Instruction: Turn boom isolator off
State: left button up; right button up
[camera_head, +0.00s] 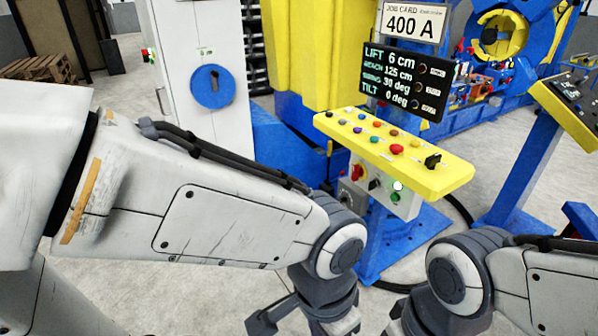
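A round blue plate with a dark rotary handle (212,86) is on the front of a white cabinet (188,30). The handle looks about vertical; small labels above it are too small to read. I cannot tell which switch is the boom isolator. My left gripper (300,322) is low at the bottom edge, partly cut off, apart from the switches. My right gripper (398,326) is also at the bottom edge, mostly cut off.
The yellow console (440,178) has several coloured buttons and a black knob. A display (408,82) reads LIFT 6 cm and TILT 0 deg; a card (412,22) reads 400 A. A blue stand (512,165) is at right. Bare floor lies before the white cabinet.

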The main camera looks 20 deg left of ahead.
aim_at(357, 171)
jog(key=u, duration=1.25)
jog(key=i, duration=1)
jog(key=z, duration=0.3)
